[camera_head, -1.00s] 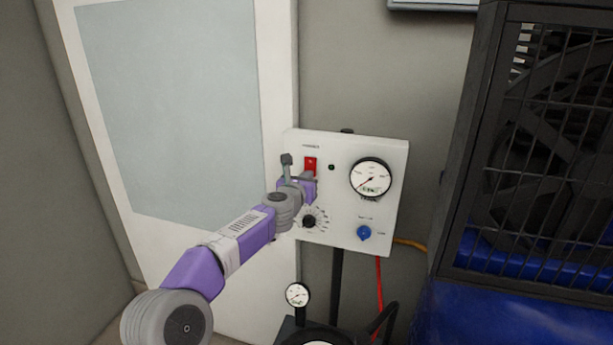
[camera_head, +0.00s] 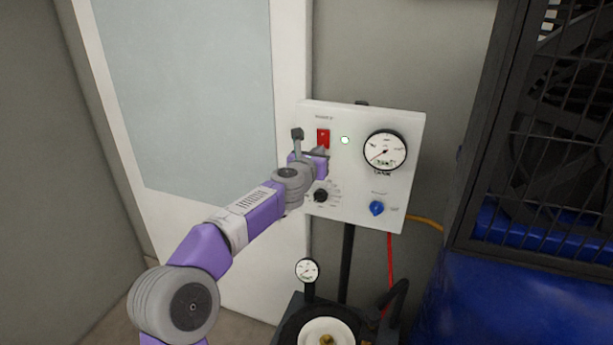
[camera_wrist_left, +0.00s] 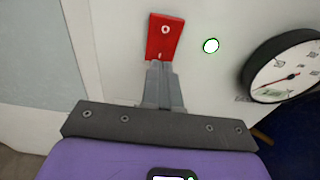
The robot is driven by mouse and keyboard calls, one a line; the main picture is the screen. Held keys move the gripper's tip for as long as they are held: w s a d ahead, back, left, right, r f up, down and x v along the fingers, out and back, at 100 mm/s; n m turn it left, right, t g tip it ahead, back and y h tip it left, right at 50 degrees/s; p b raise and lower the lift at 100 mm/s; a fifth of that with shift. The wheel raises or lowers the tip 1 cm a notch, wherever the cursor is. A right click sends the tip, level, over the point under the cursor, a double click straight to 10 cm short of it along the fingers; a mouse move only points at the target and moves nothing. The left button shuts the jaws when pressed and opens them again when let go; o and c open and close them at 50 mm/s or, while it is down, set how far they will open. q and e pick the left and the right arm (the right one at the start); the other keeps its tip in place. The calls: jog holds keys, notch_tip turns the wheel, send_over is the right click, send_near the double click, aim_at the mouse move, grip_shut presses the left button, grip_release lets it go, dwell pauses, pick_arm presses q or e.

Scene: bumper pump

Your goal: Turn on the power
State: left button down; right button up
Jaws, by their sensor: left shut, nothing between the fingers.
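The red power switch (camera_head: 323,138) is on the upper left of the white control panel (camera_head: 345,212). It also shows in the left wrist view (camera_wrist_left: 166,33), just beyond my fingertips. My left gripper (camera_head: 322,151) is shut and empty, with its tips at the lower end of the switch. In the wrist view the shut fingers (camera_wrist_left: 160,66) overlap or touch the switch's lower edge; contact is hard to tell. The indicator lamp (camera_head: 345,140) right of the switch is lit whitish, with a green rim in the wrist view (camera_wrist_left: 211,46). My right gripper is not in view.
The panel also bears a round gauge (camera_head: 385,150), a black dial (camera_head: 320,196) and a blue knob (camera_head: 376,208). A pump with a small gauge (camera_head: 307,270) stands below. A black cage (camera_head: 540,130) with blue parts stands at right.

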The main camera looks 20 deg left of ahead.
pick_arm(q)
jog(key=s+f+b, duration=0.1)
jog(key=s+b, duration=0.4)
jog(key=s, duration=0.7)
jog(key=shift+s+f+b, duration=0.15)
jog(key=shift+f+b, duration=0.15)
jog(key=shift+b, duration=0.05)
